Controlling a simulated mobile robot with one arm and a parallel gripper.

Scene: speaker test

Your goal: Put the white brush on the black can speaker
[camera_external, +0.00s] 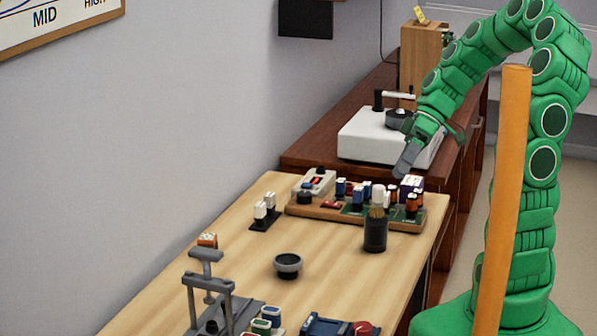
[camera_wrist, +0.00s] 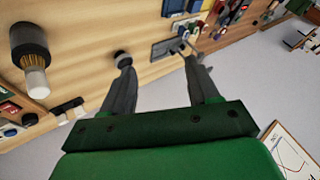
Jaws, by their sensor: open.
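What seems to be the same thing shows by the left fingertip in the wrist view (camera_wrist: 122,58). My gripper (camera_external: 405,158) is in the air above the far end of the table. In the wrist view its grey fingers (camera_wrist: 157,62) are apart, with nothing held between them.
A wooden board with several small parts (camera_external: 330,209) lies behind the brush. A white device (camera_external: 370,140) sits on the brown cabinet beyond. A grey stand (camera_external: 210,285) and a blue device (camera_external: 335,326) are near the front. Bare tabletop surrounds the black thing.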

